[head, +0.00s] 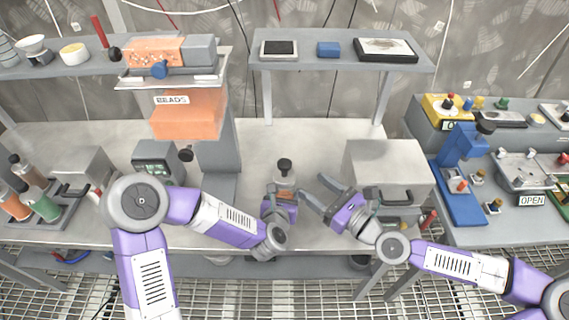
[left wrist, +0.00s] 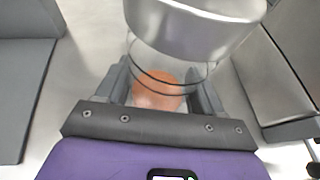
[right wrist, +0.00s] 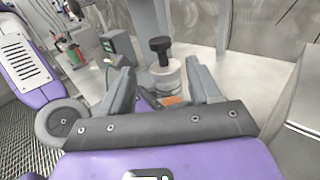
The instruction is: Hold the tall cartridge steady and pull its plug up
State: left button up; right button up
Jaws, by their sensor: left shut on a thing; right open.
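The tall cartridge (head: 285,182) stands upright on the steel table in the middle of the head view. It has a clear body with orange contents, a metal top and a black-knobbed plug (head: 284,165). My left gripper (head: 279,206) is shut around its body; the left wrist view shows the cartridge (left wrist: 158,92) between both fingers. My right gripper (head: 318,192) is open and empty, to the right of the cartridge. In the right wrist view the plug (right wrist: 160,47) stands beyond and between the open fingers, apart from them. The cartridge's lower part is partly hidden by my left gripper.
The orange beads dispenser (head: 188,115) and a small device (head: 158,161) are on the left. A raised shelf (head: 345,62) spans behind. The table behind the cartridge is bare.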

aim_at(290, 168)
jog(key=x, duration=1.1)
jog(key=shift+a, duration=0.1)
grip_shut()
